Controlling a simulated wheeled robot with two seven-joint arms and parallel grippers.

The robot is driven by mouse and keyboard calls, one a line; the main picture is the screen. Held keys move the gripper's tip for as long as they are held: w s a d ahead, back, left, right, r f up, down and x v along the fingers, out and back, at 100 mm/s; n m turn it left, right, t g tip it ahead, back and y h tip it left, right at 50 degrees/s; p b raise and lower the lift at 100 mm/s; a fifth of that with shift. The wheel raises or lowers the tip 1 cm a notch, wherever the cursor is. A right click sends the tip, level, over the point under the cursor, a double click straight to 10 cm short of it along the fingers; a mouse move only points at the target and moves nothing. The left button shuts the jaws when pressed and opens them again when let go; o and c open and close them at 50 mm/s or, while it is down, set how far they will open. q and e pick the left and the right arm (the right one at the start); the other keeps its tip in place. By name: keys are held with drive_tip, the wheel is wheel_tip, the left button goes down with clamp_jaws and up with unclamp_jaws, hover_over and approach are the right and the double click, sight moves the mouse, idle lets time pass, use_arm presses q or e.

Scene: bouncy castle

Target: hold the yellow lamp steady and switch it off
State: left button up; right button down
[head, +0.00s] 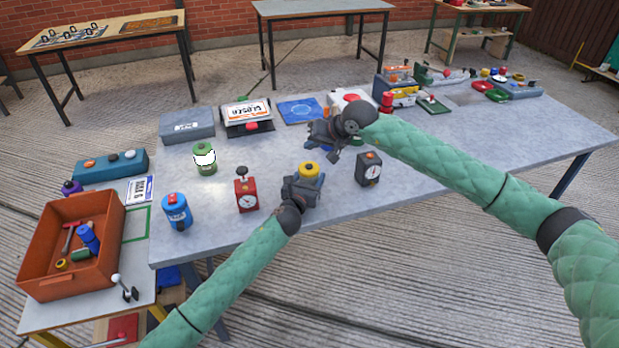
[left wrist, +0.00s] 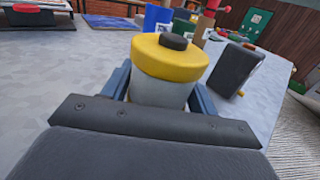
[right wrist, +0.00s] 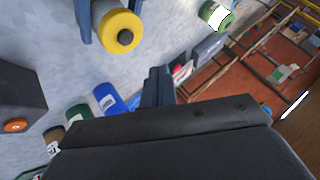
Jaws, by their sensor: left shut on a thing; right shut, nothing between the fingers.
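The yellow lamp (head: 309,169) stands on the grey table near its front edge. In the left wrist view its yellow cap (left wrist: 170,62) with a dark round button (left wrist: 174,42) on top shows above a pale body. My left gripper (head: 306,180) is shut around the pale body, a blue finger on each side. The lamp also shows in the right wrist view (right wrist: 118,32), upper left, with its button facing the camera. My right gripper (head: 325,135) is above and behind the lamp in the head view, apart from it. Its fingers (right wrist: 157,85) are together and empty.
A red timer box (head: 246,195) stands left of the lamp and a dark timer box (head: 368,169) right of it. A green lantern (head: 204,159) and a blue canister (head: 176,211) stand further left. An orange bin (head: 112,228) is at the far left.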

drive_tip(key=shift+r, duration=0.6)
use_arm(q)
drive_tip(key=o, duration=1.3)
